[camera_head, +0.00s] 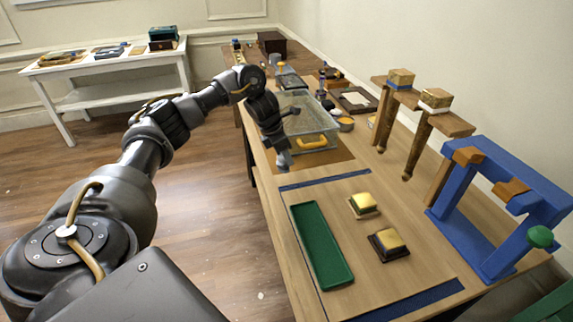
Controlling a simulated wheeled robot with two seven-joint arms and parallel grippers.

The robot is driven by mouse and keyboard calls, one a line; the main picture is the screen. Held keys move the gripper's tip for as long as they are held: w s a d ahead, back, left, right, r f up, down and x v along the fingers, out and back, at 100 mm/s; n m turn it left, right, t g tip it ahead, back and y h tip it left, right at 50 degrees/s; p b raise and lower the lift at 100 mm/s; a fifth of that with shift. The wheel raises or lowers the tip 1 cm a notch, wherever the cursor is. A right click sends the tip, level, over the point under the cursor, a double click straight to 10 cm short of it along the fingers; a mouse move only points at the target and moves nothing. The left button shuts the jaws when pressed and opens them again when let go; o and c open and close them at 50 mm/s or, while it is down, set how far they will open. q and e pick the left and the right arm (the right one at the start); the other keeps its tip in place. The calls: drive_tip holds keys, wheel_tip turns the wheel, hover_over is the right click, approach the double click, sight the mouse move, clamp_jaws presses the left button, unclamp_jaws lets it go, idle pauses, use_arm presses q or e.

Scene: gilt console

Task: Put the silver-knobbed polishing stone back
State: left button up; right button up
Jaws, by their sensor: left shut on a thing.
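My left gripper (283,158) points down over the near-left edge of the brown mat on the long wooden bench, just in front of the clear tank. It is shut on a small silver-grey thing, taken to be the silver-knobbed polishing stone (284,161). The stone's lower part is too small and covered to make out, and I cannot tell whether it touches the bench. A blue stand (478,172) with brown holders and a green-knobbed piece (540,237) stands at the right. My right gripper is not in view.
The clear tank (322,128) with an orange handle stands beside my left gripper. Nearer are a green tray (321,246), two gold-topped blocks (363,205) (388,245) and blue strips. A wooden rack (447,124) stands behind. Bare bench lies around the blocks.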

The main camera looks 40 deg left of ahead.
use_arm(q)
drive_tip(key=shift+w+f, duration=0.1)
drive_tip(key=shift+f, duration=1.1)
drive_tip(key=shift+w+a+f, duration=0.1)
drive_tip(key=shift+a+f, duration=0.05)
drive_tip(key=shift+f, duration=0.45)
drive_tip(key=shift+f, duration=0.15)
drive_tip(key=o, duration=1.1)
